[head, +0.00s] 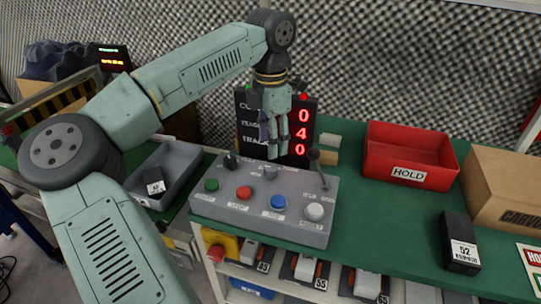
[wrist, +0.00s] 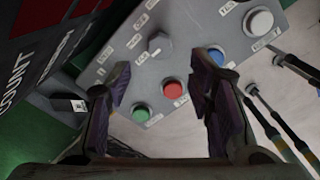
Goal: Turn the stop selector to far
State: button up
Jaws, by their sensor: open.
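A grey control box (head: 258,200) stands on the green bench. A grey selector knob (head: 270,171) sits in the middle of its back row, and it also shows in the wrist view (wrist: 159,45) with small labels around it. A black knob (head: 231,161) is at the back left of the box. I cannot read which label the grey knob points to, nor which knob is named stop. My gripper (head: 275,152) points down just above the back of the box, near the grey knob. In the wrist view its fingers (wrist: 166,80) are apart with nothing between them.
Green (head: 211,185), red (head: 244,193), blue (head: 278,202) and white (head: 314,211) buttons line the box's front. A thin lever (head: 318,168) rises at right. A display (head: 303,130) stands close behind. A red HOLD bin (head: 410,155) and grey tray (head: 177,165) flank the box.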

jog(key=shift+r, duration=2.2)
